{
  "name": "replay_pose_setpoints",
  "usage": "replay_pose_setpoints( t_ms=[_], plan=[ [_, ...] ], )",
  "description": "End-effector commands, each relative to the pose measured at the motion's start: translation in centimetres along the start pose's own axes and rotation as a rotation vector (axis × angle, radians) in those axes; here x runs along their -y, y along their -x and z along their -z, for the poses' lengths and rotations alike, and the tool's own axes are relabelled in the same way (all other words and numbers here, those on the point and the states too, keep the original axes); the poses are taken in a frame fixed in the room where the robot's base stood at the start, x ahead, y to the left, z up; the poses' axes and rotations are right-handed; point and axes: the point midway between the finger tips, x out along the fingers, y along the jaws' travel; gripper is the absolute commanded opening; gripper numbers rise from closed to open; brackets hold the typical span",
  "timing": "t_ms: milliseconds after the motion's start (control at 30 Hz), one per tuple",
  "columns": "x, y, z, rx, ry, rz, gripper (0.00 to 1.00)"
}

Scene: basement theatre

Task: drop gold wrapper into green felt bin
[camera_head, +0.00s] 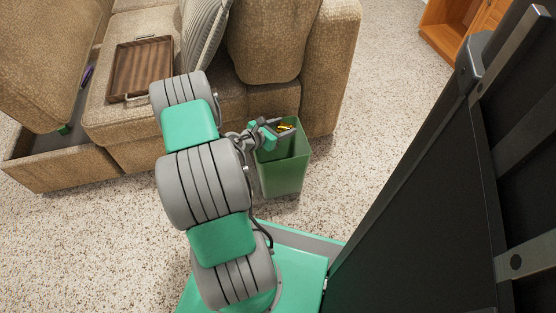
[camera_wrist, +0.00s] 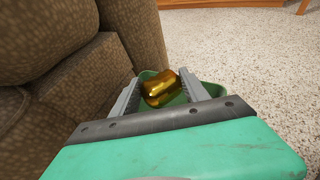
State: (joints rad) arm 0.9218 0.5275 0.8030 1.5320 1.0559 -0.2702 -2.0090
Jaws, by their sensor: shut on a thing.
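The gold wrapper (camera_wrist: 161,89) is a small shiny crumpled piece between the fingers of my gripper (camera_wrist: 158,96) in the wrist view. It shows as a small gold spot in the head view (camera_head: 286,127). My gripper (camera_head: 279,129) is shut on it, over the opening of the green felt bin (camera_head: 284,178). The bin stands upright on the floor against the front of the sofa. In the wrist view part of the bin's rim (camera_wrist: 213,88) shows behind the wrapper; the rest is hidden by the gripper.
A brown sofa (camera_head: 330,70) stands close behind and left of the bin. A wooden tray (camera_head: 140,68) lies on its seat. An open storage section (camera_head: 60,150) is at the left. A large black panel (camera_head: 430,180) fills the right. Speckled carpet (camera_head: 100,235) is clear in front.

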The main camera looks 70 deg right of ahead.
Motion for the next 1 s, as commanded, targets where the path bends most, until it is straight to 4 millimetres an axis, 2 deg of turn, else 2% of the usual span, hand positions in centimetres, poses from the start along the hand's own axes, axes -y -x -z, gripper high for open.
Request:
replay_pose_setpoints(
  t_ms=[67,100,367,667,767,1000],
  plan=[
    [0.0,0.0,-0.1,0.000,0.000,0.000,0.16],
    [0.0,0.0,-0.1,0.000,0.000,0.000,0.56],
    [0.0,0.0,-0.1,0.000,0.000,0.000,0.78],
    [-0.1,0.4,-0.2,0.000,0.001,-0.001,0.78],
    [-0.2,1.9,-0.4,-0.001,0.003,-0.004,0.78],
    [-0.2,6.7,-0.4,-0.001,0.004,-0.004,0.78]
  ],
)
